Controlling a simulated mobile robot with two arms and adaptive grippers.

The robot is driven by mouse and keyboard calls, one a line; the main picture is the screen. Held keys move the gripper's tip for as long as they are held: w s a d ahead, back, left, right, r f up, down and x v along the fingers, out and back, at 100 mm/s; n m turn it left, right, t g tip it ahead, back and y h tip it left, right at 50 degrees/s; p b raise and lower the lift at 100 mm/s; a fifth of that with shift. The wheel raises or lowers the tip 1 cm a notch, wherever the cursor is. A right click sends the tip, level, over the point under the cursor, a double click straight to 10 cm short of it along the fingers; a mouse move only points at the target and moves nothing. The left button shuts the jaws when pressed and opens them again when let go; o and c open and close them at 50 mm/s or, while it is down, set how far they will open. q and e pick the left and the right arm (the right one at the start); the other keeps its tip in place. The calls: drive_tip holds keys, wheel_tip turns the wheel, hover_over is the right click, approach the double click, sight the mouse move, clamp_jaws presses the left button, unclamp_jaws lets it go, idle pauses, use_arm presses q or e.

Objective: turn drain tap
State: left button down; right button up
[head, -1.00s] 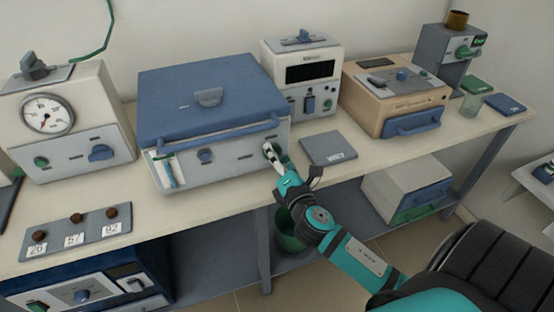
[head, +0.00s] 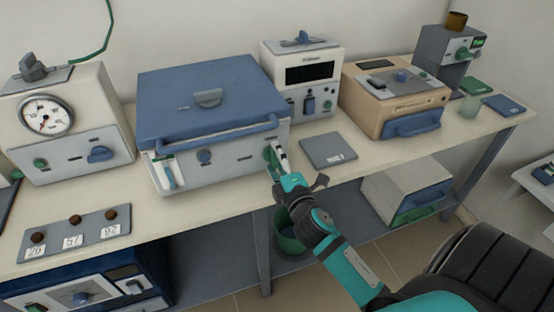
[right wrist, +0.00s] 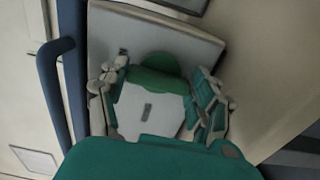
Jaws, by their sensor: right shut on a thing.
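The drain tap (head: 269,157) is a green handle low at the right end of the front of a white bath with a blue lid (head: 205,90). My right gripper (head: 279,156) is shut on it, with fingers partly covering it in the head view. In the right wrist view the rounded green tap (right wrist: 158,72) sits between the two fingers, against the pale front panel. My left gripper is not in view.
A green bucket (head: 290,240) stands below the bench edge, partly hidden by my arm. A grey slate (head: 328,150) lies right of the bath. A tan blue-handled box (head: 395,100) stands farther right. A plate with several brown knobs (head: 75,233) lies front left.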

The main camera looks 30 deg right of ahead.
idle(0.3)
drive_tip(key=o, duration=1.2)
drive_tip(key=shift+d, duration=0.1)
drive_tip(key=shift+s, duration=0.2)
drive_tip(key=v, duration=1.1)
drive_tip(key=shift+s, duration=0.35)
